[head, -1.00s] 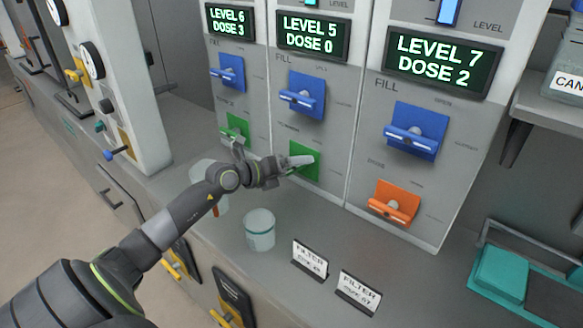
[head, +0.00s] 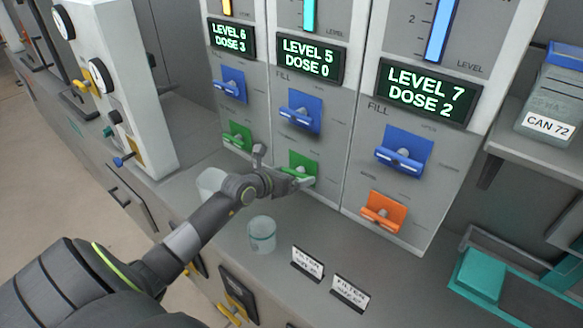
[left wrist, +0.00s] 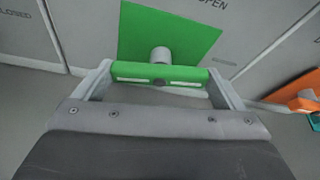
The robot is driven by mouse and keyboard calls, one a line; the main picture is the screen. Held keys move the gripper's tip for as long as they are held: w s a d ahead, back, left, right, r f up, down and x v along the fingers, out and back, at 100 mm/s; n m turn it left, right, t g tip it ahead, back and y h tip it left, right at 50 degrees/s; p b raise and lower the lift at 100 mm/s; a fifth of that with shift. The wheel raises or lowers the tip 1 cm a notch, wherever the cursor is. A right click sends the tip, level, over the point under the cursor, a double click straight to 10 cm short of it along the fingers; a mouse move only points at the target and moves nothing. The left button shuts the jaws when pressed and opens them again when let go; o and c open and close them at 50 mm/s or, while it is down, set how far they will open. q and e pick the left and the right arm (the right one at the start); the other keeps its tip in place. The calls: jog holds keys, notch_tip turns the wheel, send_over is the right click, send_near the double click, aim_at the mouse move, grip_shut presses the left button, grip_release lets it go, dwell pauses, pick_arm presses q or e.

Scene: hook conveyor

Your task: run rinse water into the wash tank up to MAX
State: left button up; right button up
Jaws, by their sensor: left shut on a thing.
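Three dispenser columns stand side by side, each with a blue FILL valve and a lower valve. The middle column has a blue valve (head: 301,111), a green valve (head: 303,164) and a display (head: 306,60) reading LEVEL 5, DOSE 0. My left gripper (head: 301,183) is shut on the green valve's handle. In the left wrist view the green handle bar (left wrist: 135,70) lies across between both fingers, with OPEN and CLOSED lettering behind. The left display (head: 231,39) reads LEVEL 6, DOSE 3; the right display (head: 426,92) reads LEVEL 7, DOSE 2. No label naming the wash tank is readable. My right gripper is not in view.
A clear cup (head: 262,235) stands on the counter, with another (head: 210,181) partly behind my arm. Two FILTER cards (head: 307,263) stand in front. A CAN 72 container (head: 549,115) sits on the right shelf, above a teal tray (head: 477,276). An orange valve (head: 383,211) is nearby.

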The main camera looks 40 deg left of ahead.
pick_arm(q)
jog(key=shift+m+y+p, duration=0.4)
jog(key=shift+m+p, duration=0.2)
jog(key=o, duration=0.7)
jog(key=p+v, duration=0.1)
jog(key=v, duration=1.6)
jog(key=shift+s+p, duration=0.25)
jog(key=shift+p, duration=0.05)
jog(key=shift+d, duration=0.1)
